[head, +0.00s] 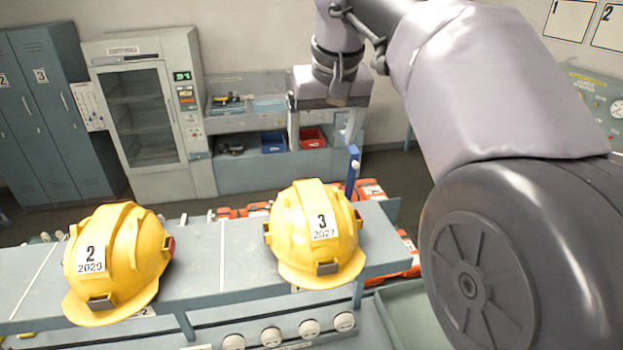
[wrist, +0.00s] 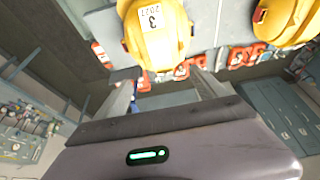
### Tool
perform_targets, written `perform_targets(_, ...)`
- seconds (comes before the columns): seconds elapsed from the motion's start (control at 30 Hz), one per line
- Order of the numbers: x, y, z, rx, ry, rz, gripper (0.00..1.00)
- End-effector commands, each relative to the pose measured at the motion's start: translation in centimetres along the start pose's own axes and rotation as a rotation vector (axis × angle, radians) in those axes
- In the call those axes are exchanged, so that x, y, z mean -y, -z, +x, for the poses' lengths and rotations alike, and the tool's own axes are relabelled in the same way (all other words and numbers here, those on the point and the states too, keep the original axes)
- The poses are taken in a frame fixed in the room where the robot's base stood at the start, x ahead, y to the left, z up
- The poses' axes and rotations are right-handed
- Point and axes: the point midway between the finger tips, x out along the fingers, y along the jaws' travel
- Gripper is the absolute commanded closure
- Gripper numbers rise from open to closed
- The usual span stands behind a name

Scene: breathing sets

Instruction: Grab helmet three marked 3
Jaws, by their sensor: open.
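Helmet three (head: 316,238) is yellow, with a white label reading 3 and 2027, and sits on a grey shelf top (head: 195,262). It also shows upside down at the top middle of the wrist view (wrist: 165,43). My gripper (head: 322,142) is open and empty, behind and above helmet three in the head view. In the wrist view my two fingers (wrist: 163,82) stand apart, with helmet three beyond their tips. They do not appear to touch it.
A second yellow helmet (head: 112,262), labelled 2 and 2029, sits left of helmet three with a gap between. A blue upright post (head: 352,172) stands just behind helmet three. Red-orange gear (head: 370,190) lies lower behind the shelf. A glass-door cabinet (head: 145,115) and lockers stand behind.

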Motion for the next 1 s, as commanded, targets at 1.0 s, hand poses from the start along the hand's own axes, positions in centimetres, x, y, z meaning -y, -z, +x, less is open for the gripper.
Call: perform_targets(1.0,0.1,-0.5,17.4,0.0,0.0,0.001,0.18)
